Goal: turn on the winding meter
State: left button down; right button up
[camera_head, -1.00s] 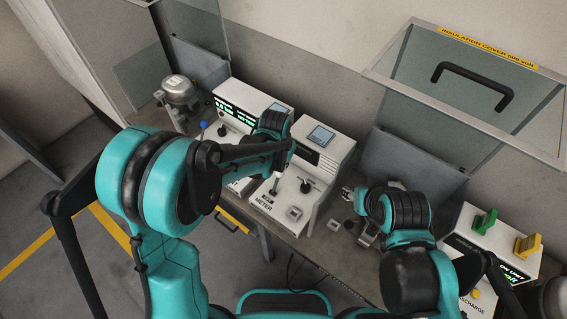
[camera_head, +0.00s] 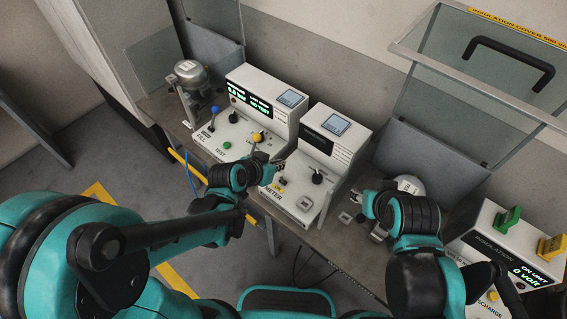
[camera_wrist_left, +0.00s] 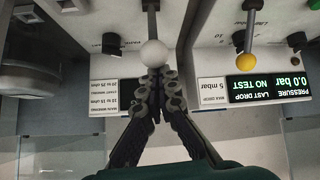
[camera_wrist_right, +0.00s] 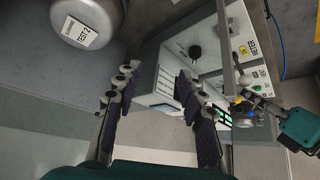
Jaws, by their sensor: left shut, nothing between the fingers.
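The winding meter (camera_head: 334,140) is the white unit in the middle of the bench, with a dark display and a sloping panel with a black knob. In the left wrist view a lever with a white ball (camera_wrist_left: 153,53) stands on its panel. My left gripper (camera_head: 278,163) is over the panel's left part. In its wrist view its fingertips (camera_wrist_left: 158,80) are together and empty, right at the ball; I cannot tell if they touch it. My right gripper (camera_wrist_right: 158,78) is open and empty, to the right of the meter. The meter also shows in the right wrist view (camera_wrist_right: 215,40).
A pressure unit (camera_head: 262,100) with a lit green display and a yellow-ball lever stands left of the meter. A compressor (camera_head: 190,76) is at the far left, another (camera_head: 409,186) right of the meter. An insulation unit (camera_head: 505,248) and a clear cover (camera_head: 460,110) are at right.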

pick_arm(q)
jog(key=s+a, duration=0.1)
jog(key=s+a+f+b, duration=0.1)
jog(key=s, duration=0.1)
jog(key=shift+f, duration=0.2)
jog(key=shift+s, duration=0.15)
dwell(0.5)
notch_tip(320, 180, up, 4)
jog(key=w+p, duration=0.3)
jog(key=s+a+r+p, duration=0.2)
jog(key=s+a+r, duration=0.1)
jog(key=s, duration=0.4)
jog(key=shift+s+a+p, duration=0.25)
jog(key=shift+a+p, duration=0.05)
jog(key=shift+a, duration=0.1)
jog(key=shift+r, duration=0.1)
